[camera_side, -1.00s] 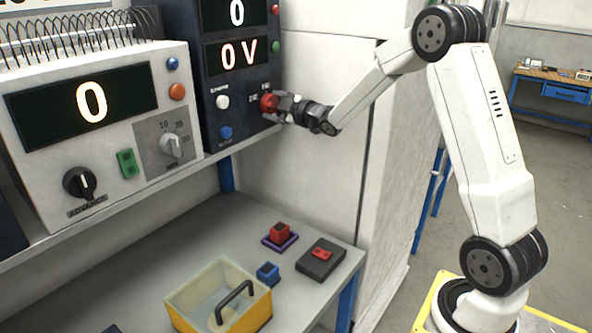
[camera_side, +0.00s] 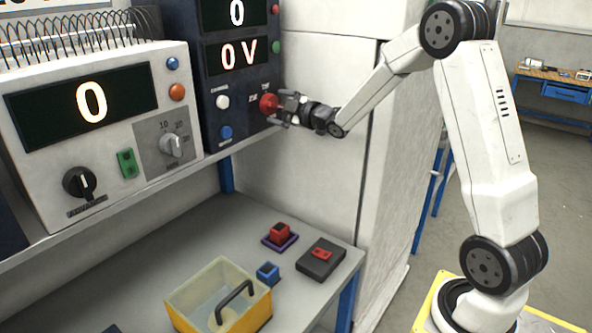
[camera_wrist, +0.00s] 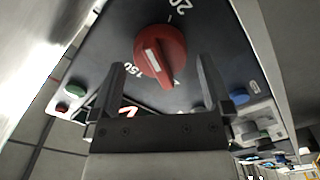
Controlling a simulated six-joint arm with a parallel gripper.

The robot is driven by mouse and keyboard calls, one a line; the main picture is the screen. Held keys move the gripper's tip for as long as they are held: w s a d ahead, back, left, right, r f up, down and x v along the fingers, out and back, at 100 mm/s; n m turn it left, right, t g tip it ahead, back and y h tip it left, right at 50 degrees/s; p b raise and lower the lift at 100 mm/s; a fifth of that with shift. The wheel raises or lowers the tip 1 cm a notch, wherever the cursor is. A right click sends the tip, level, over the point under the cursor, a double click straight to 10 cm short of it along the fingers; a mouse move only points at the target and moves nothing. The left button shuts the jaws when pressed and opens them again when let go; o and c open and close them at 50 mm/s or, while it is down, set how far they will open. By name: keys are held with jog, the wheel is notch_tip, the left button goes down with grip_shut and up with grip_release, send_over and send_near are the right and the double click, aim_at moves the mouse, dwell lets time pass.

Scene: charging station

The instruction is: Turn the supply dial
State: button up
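The supply dial is a red knob (camera_side: 269,103) on the dark blue supply unit, to the right of a white knob. In the wrist view the red dial (camera_wrist: 160,54) has a white pointer line, with markings such as "150" and "20" around it. My gripper (camera_side: 282,107) is just to the right of the dial, facing it. In the wrist view its two fingers (camera_wrist: 160,85) are spread apart, one on each side below the dial, with a gap to it. Nothing is between the fingers. The supply display (camera_side: 238,54) reads "0 V".
A white knob (camera_side: 222,102) and a blue button (camera_side: 225,132) sit left of the dial. A cream unit (camera_side: 120,110) with its own dials stands on the shelf at left. Below, the bench holds a yellow bin (camera_side: 256,311), a red block (camera_side: 281,232) and a blue block (camera_side: 267,272).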

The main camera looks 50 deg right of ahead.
jog(key=shift+s, duration=3)
jog(key=shift+r, duration=0.1)
notch_tip(320, 180, up, 5)
jog(key=shift+s+f+m, duration=0.1)
jog(key=shift+f+m, duration=0.7)
jog(key=shift+m, duration=0.95)
jog(key=shift+w+f+m, duration=0.1)
jog(key=shift+f+m, duration=0.65)
jog(key=shift+m, duration=0.95)
jog(key=shift+s+f+m, duration=0.1)
jog(key=shift+f+m, duration=0.7)
jog(key=shift+m, duration=0.95)
jog(key=shift+w, duration=3.9)
